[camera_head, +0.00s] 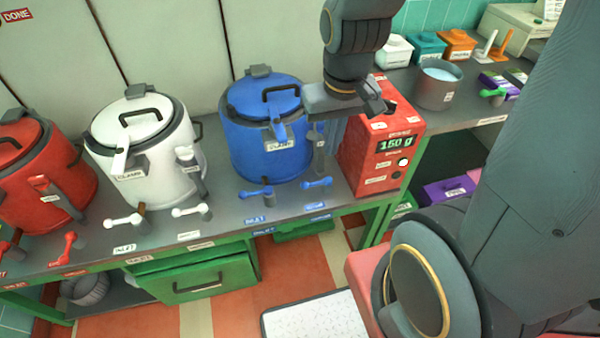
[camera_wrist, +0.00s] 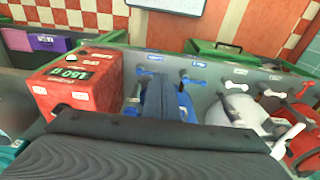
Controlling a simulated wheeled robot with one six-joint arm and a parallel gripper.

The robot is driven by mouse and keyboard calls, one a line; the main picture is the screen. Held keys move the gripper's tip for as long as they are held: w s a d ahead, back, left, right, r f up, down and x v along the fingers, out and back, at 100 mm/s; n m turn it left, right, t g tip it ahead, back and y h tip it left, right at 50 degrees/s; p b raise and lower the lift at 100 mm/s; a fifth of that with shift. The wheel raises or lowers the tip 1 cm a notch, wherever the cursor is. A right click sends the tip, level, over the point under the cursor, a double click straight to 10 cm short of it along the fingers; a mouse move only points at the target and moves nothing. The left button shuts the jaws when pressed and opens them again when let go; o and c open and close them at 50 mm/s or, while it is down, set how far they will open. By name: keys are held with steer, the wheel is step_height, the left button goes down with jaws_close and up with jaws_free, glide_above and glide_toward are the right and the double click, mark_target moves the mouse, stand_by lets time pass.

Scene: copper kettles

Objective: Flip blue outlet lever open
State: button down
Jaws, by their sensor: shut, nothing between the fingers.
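The blue kettle (camera_head: 265,130) stands on the grey counter. Two blue levers sit in front of it, a left one (camera_head: 256,195) and a right one (camera_head: 317,183). A tag by the left lever seems to read INLET; the right lever's tag is too small to read surely. The wrist view, turned about, also shows blue levers, one ahead of the fingers (camera_wrist: 155,72) and one to the right (camera_wrist: 192,81). My gripper (camera_head: 325,125) is shut and empty, between the kettle and the red scale box. Its fingers show mid-picture in the wrist view (camera_wrist: 157,84). The kettle is partly hidden there.
The red scale box (camera_head: 385,145), reading 150 g, stands close on the right. A grey post (camera_head: 318,155) rises behind the right lever. A white kettle (camera_head: 145,145) and red kettle (camera_head: 45,170) stand left. The counter's front edge is just past the levers.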

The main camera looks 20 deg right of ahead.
steer(key=w+d+f+t+b, duration=0.1)
steer(key=w+f+b, duration=0.2)
steer(key=w+f, duration=0.55)
steer(key=n+t+b, duration=0.2)
steer(key=b, duration=0.1)
glide_above(317, 182)
steer(key=s+a, duration=0.2)
steer(key=a, duration=0.2)
step_height(317, 182, down, 12)
steer(key=shift+w+f+y, duration=0.3)
steer(key=shift+f+y, duration=0.1)
steer(key=shift+f, duration=0.05)
steer(key=shift+f, duration=0.1)
steer(key=x, duration=0.9)
steer(key=shift+f, duration=0.4)
